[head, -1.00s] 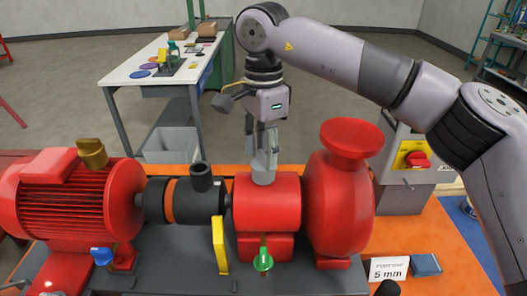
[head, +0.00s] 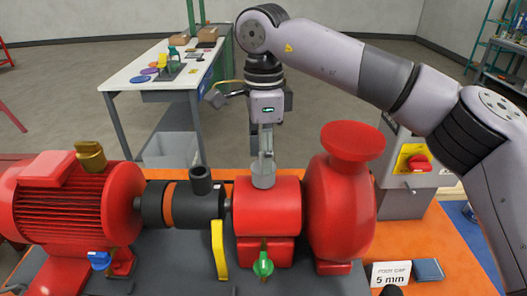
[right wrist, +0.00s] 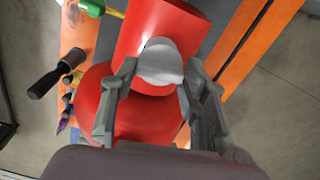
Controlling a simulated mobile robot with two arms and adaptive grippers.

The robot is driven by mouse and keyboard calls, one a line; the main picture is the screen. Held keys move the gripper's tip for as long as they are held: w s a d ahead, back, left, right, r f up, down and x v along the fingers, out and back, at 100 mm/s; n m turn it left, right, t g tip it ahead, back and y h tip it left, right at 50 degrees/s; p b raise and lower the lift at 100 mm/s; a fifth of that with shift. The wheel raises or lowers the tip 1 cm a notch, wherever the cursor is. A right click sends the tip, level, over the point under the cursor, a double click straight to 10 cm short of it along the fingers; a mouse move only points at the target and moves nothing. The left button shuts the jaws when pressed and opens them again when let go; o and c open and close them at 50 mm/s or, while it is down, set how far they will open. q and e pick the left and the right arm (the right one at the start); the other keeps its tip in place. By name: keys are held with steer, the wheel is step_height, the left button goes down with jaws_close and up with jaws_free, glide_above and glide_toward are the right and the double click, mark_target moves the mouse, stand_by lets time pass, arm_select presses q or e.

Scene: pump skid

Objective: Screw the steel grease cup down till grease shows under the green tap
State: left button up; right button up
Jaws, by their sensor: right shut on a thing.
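The steel grease cup (head: 263,178) stands upright on top of the red bearing housing (head: 267,208). My right gripper (head: 264,160) points straight down and is shut on the cup. In the right wrist view the pale round cup (right wrist: 161,62) sits between the two fingers, on the red housing. The green tap (head: 263,265) is low on the front of the housing, with a brass stem. I cannot make out any grease under it. My left gripper is not in view.
A red pump casing (head: 342,205) stands close right of the cup. A black coupling (head: 185,200), a yellow lever (head: 219,250) and a red motor (head: 65,205) with a blue tap (head: 99,260) are to the left. A "5 mm" card (head: 390,274) stands at right.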

steer(key=o, duration=1.1)
steer(key=shift+o, duration=0.2)
steer(key=shift+r, duration=0.1)
step_height(320, 180, up, 12)
